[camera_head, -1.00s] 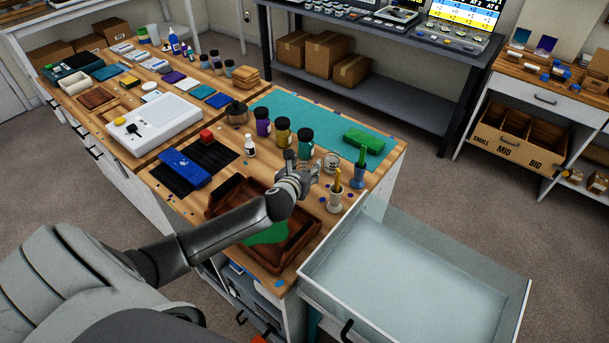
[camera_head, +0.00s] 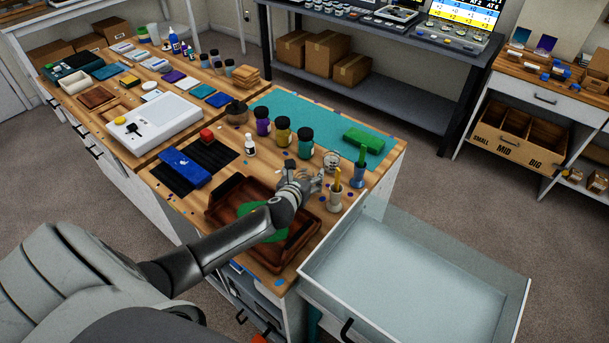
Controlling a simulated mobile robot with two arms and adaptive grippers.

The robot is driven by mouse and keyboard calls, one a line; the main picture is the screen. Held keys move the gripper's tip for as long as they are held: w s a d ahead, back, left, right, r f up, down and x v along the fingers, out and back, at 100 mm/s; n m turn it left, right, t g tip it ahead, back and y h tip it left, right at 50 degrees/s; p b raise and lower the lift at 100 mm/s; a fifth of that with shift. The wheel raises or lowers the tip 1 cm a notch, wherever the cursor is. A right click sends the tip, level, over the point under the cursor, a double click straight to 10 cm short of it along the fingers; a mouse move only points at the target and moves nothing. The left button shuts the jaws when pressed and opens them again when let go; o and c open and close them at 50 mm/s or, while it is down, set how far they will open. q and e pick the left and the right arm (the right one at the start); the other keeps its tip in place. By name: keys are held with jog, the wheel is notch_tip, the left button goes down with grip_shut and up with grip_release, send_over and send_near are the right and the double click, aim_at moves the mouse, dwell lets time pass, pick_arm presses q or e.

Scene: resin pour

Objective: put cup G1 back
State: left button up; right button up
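No label for cup G1 is readable, so I cannot tell which cup it is. A pale cup with a yellow stick (camera_head: 335,198) stands upright near the right side of the bench. A blue cup with a green stick (camera_head: 359,173) stands behind it, and a small clear cup (camera_head: 331,160) stands to its left. My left gripper (camera_head: 312,180) is above the far right edge of the brown wooden tray (camera_head: 222,198), left of the pale cup. Its fingers are small and turned away, so their opening and any held thing are unclear. My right gripper is out of view.
Dark-lidded jars (camera_head: 305,142) stand behind my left gripper, with a green block (camera_head: 364,141) on the teal mat (camera_head: 330,122). Green material (camera_head: 250,208) lies in the tray under my arm. An open, empty drawer (camera_head: 420,265) juts out at the front right.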

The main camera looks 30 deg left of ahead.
pick_arm(q)
jog(key=shift+r, duration=0.2)
jog(key=v, duration=1.2)
jog(key=shift+f, duration=0.1)
dwell(0.4)
